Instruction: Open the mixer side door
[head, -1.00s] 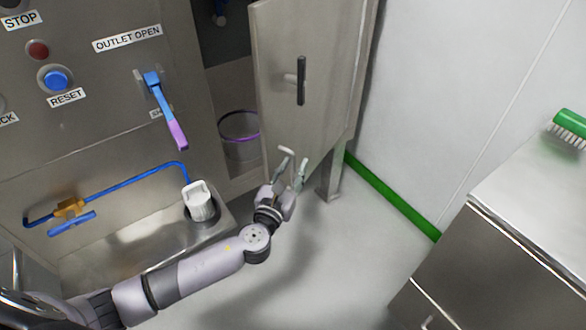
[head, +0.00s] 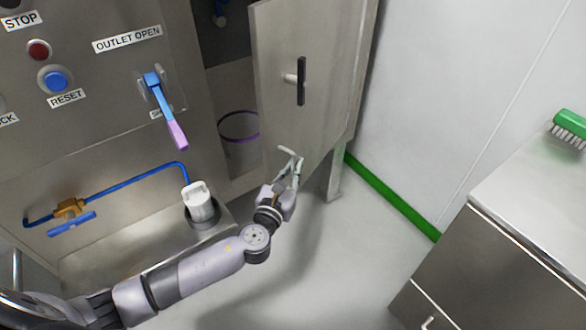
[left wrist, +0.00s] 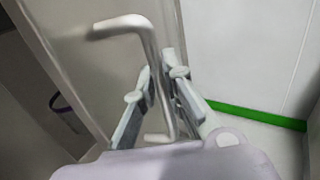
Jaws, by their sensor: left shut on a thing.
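The mixer side door (head: 285,35) is a grey metal panel standing ajar, with a dark gap along its left side. A black upright latch handle (head: 301,82) sits on its face. Lower down is a bent metal pull handle (head: 286,150), which shows large in the left wrist view (left wrist: 118,25). My left gripper (head: 293,163) is at this pull handle. In the left wrist view its two fingers (left wrist: 161,78) are shut on the handle's bar, one on each side. My right gripper is not in view.
Left of the opening is the control panel with a blue and purple lever (head: 165,105). A white-capped fitting (head: 199,203) and blue pipe (head: 125,180) lie below it. A steel cabinet (head: 520,240) with a green brush (head: 572,125) stands right. Floor between is clear.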

